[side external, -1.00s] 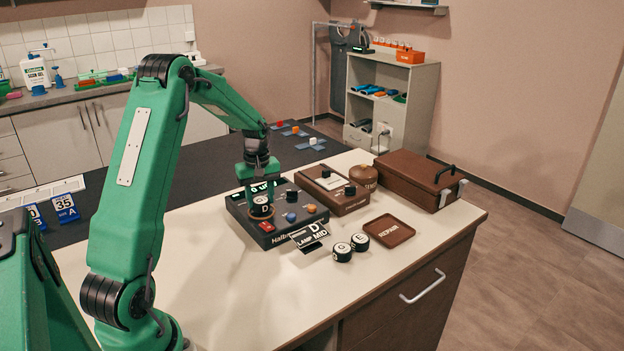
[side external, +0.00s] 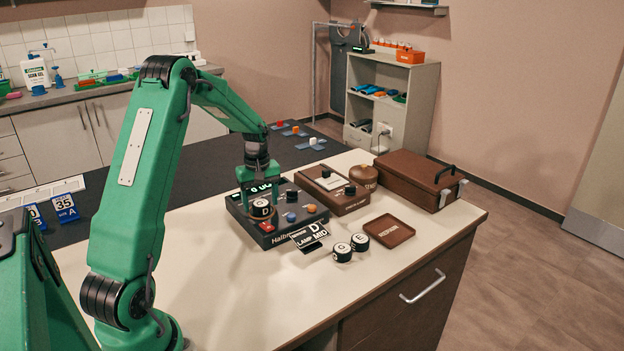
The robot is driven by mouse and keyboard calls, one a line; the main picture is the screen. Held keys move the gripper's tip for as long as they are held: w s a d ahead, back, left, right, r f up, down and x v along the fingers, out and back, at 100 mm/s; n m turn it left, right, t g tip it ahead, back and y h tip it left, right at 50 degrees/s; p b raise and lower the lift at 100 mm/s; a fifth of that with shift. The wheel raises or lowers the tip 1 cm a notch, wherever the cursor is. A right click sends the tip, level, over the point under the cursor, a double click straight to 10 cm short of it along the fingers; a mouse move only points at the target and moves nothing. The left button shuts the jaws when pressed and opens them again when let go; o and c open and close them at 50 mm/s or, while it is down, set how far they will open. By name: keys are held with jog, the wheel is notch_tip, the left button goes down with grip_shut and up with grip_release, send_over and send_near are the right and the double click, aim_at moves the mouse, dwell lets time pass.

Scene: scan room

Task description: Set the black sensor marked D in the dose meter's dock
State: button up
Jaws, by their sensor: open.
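The black sensor marked D (side external: 261,209) sits upright at the left end of the dose meter (side external: 276,235), a dark box with a lit green display behind the sensor. It appears to stand in the dock there, though its base and how well it is seated are hard to see. My gripper (side external: 258,195) is open right at the sensor, its green fingers spread to either side of or just behind it. Whether a finger still touches the sensor cannot be told.
The meter also has a red switch, knobs and a LAMP MID card (side external: 310,236) in front. Two black sensors (side external: 342,252) and (side external: 360,242) stand by a brown REPAIR tray (side external: 391,230). A brown device (side external: 332,190) and brown case (side external: 418,180) stand behind. The near-left counter is clear.

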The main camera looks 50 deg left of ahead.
aim_at(262, 204)
notch_tip(262, 204, up, 12)
jog(key=shift+r, duration=0.15)
dwell(0.6)
dwell(0.5)
jog(key=s+d+r+m+t, duration=0.1)
jog(key=s+d+r+m, duration=0.25)
jog(key=d, duration=0.45)
jog(key=s+d+r+m+t, duration=0.15)
jog(key=d+r+m, duration=0.3)
jog(key=d, duration=0.45)
jog(key=s+d+f+m+t, duration=0.1)
jog(key=s+d+m+t, duration=0.2)
jog(key=s+d+m, duration=0.4)
jog(key=s+d, duration=0.4)
jog(key=s, duration=0.1)
jog(key=shift+d+f+m, duration=0.3)
jog(key=shift+f+m, duration=0.05)
jog(key=shift+m, duration=0.05)
